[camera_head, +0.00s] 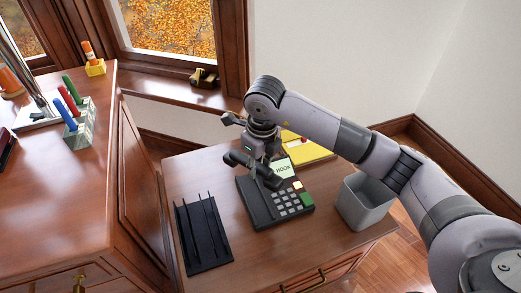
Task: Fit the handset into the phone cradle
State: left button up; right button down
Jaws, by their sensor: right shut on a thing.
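The dark desk phone (260,211) sits on the low wooden table, with a grey keypad, a green key and a pale label reading "HOOK" on it. My right gripper (262,158) is over the back left part of the phone and is shut on the dark handset (238,158). The handset slants over the cradle end of the phone. The gripper covers part of the handset and cradle, and I cannot tell whether they touch. My left gripper is not in view.
A black slotted rack (203,236) lies left of the phone. A grey bin (365,204) stands to its right, and a yellow item (311,150) lies behind. A taller wooden cabinet (60,215) with pens is at the left.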

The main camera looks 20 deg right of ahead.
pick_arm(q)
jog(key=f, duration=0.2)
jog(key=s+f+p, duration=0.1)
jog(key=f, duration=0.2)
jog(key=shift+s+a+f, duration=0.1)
pick_arm(e)
jog(key=f+m, duration=0.2)
jog(key=m, duration=0.1)
jog(key=f+m+t, duration=0.1)
jog(key=f+m, duration=0.1)
jog(key=shift+s+a+f+m, duration=0.1)
jog(key=shift+a+f+m, duration=0.1)
jog(key=shift+f+m, duration=0.2)
jog(key=b+x, duration=0.2)
jog(key=x, duration=0.1)
jog(key=shift+s+f, duration=0.1)
jog(key=shift+s, duration=0.25)
jog(key=shift+b+x, duration=0.85)
jog(key=shift+b, duration=0.1)
jog(key=shift+s+d+f, duration=0.1)
jog(key=shift+s+f, duration=0.1)
jog(key=shift+f, duration=0.2)
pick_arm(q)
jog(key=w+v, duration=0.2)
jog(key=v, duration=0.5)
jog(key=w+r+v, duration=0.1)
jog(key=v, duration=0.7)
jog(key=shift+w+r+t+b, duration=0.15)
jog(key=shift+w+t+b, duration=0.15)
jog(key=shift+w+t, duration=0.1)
